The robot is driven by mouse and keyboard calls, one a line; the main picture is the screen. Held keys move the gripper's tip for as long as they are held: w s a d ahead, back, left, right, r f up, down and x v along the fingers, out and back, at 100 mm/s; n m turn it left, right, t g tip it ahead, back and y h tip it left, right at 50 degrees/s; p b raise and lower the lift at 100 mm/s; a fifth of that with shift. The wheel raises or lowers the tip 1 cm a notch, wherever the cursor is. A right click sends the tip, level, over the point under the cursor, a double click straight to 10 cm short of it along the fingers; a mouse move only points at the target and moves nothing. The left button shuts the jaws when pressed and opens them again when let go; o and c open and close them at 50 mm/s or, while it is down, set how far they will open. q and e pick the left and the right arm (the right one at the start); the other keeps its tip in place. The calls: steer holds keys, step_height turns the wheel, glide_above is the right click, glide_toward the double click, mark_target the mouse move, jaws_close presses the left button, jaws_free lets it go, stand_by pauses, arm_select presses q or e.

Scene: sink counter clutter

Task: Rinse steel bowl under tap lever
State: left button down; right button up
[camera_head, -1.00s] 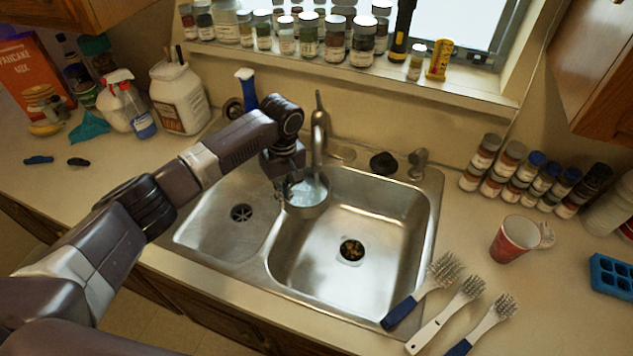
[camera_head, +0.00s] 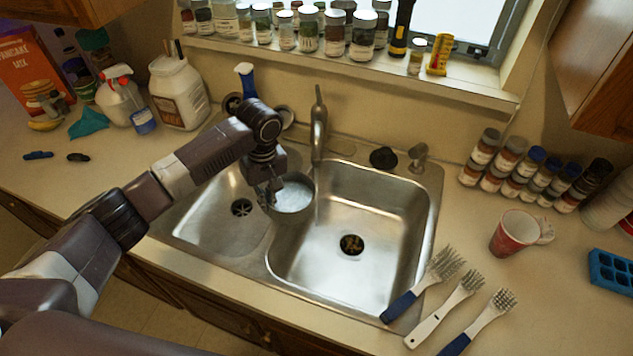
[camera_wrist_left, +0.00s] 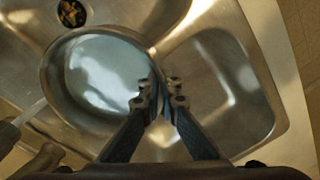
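The steel bowl (camera_head: 306,207) is held over the divider of the double sink, left of and in front of the tap (camera_head: 318,135). Its inside looks pale and shiny, like water. My left gripper (camera_head: 271,190) is shut on the bowl's left rim. In the left wrist view, the fingers (camera_wrist_left: 163,100) pinch the rim of the bowl (camera_wrist_left: 100,75). A pale streak runs from the tap (camera_wrist_left: 8,138) toward the bowl's edge; I cannot tell whether it enters the bowl. The tap lever (camera_head: 319,95) points up. My right gripper is not in view.
The sink's right basin (camera_head: 385,235) is empty apart from its dark drain. Several brushes (camera_head: 435,283) lie at its front right edge. A red cup (camera_head: 511,234) and several jars stand right. A white jug (camera_head: 180,95) and a spray bottle stand back left.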

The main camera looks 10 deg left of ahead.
arm_select(q)
steer(key=shift+r, duration=0.15)
steer(key=shift+s+a+r, duration=0.35)
steer(key=shift+s+r, duration=0.05)
steer(key=shift+r, duration=0.4)
steer(key=shift+s+a+r, duration=0.3)
steer(key=shift+s+r, duration=0.05)
steer(key=shift+r, duration=0.45)
steer(key=shift+s+a+r, duration=0.35)
steer(key=shift+s+r, duration=0.05)
steer(key=shift+r, duration=0.4)
